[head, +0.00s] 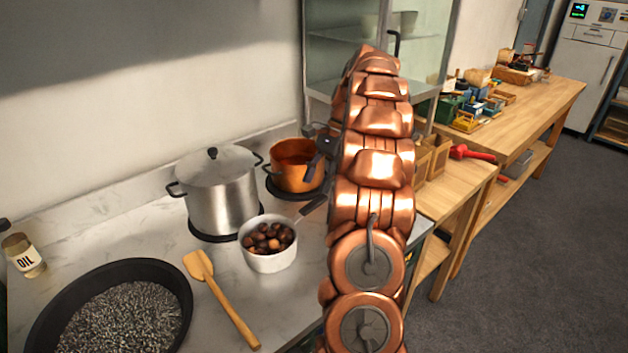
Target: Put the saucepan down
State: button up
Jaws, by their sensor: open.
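A small pale saucepan (268,262) full of brown chestnuts (268,238) stands upright on the pale worktop, its dark handle (312,206) pointing up and right towards my arm. An orange-copper pot (292,180) sits behind it on a dark round plate. My gripper (317,163) shows only in part, as dark pieces at the copper pot's right side, beyond the saucepan handle. It is open and holds nothing that I can see. My copper-coloured arm hides the rest of it, and I cannot tell whether it touches the pot.
A large lidded steel pot (215,195) stands left of the copper pot. A wooden spatula (222,300), a wide black pan (172,283) of small grey bits and an oil jar (24,256) lie nearer. A glass cabinet (340,60) stands behind; a wooden bench (545,95) is at right.

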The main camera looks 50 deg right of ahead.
jog(key=shift+p+v, duration=1.6)
jog(key=shift+p, duration=0.2)
jog(key=s+a+r+n+g+h, duration=0.1)
jog(key=s+a+r+n, duration=0.15)
jog(key=a, duration=0.65)
jog(key=s+a+r+n+h, duration=0.15)
jog(key=a+n, duration=0.25)
jog(key=a, duration=0.5)
jog(key=s+a+r+n+g, duration=0.1)
jog(key=s+a+n, duration=0.15)
jog(key=a, duration=0.65)
jog(key=s+a+f+n+h, duration=0.1)
jog(key=s+a+f+n, duration=0.2)
jog(key=s, duration=0.7)
jog(key=s+a+f+n+h, duration=0.2)
jog(key=s+a+n, duration=0.4)
jog(key=s, duration=0.3)
jog(key=shift+s+f+n, duration=0.4)
jog(key=shift+f+n, duration=0.1)
jog(key=shift+f, duration=0.1)
jog(key=shift+h, duration=0.25)
